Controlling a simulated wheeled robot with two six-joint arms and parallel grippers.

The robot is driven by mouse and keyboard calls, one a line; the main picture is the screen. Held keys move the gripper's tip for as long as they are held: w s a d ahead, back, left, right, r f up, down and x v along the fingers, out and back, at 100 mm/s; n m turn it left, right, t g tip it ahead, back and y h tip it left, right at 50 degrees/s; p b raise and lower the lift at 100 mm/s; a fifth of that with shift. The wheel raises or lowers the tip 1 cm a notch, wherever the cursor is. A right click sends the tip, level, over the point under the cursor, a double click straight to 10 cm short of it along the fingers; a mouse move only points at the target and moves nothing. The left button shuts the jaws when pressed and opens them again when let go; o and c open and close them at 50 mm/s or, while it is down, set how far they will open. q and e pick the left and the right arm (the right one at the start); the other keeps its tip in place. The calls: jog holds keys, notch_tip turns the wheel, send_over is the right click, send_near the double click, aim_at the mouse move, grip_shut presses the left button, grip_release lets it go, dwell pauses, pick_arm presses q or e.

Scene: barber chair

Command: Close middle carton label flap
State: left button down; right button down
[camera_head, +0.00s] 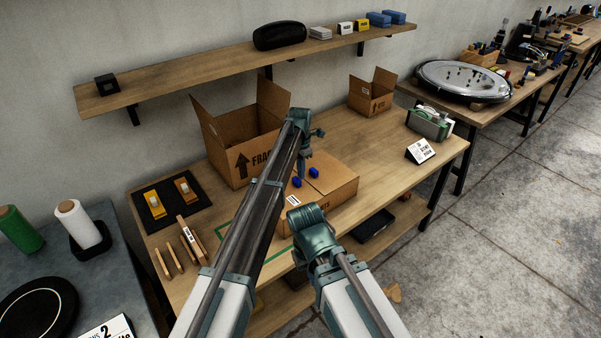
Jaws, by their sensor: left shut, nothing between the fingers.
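The middle carton (335,200) is a low brown box on the workbench, with a white label (293,200) near its left front corner. Its top looks mostly flat; my left arm hides its left part, so I cannot tell how the label flap lies. My left gripper (301,171) is shut and empty, pointing down over the carton's back left part; contact is unclear. My right arm reaches in at the front of the carton, but its gripper fingers are hidden.
A large open carton (222,150) with raised flaps stands at the left, and a small open carton (371,103) at the back right. A tape dispenser (430,123) and a white sign (420,151) are at the right. A wall shelf (190,78) runs above the bench.

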pick_arm(q)
jog(key=shift+d, duration=0.15)
jog(key=shift+r+p, duration=0.65)
jog(key=shift+p, duration=0.15)
pick_arm(e)
jog(key=shift+w+r, duration=0.1)
jog(key=shift+r, duration=0.65)
pick_arm(q)
jog(key=shift+r, duration=0.15)
pick_arm(e)
jog(key=shift+r, duration=0.1)
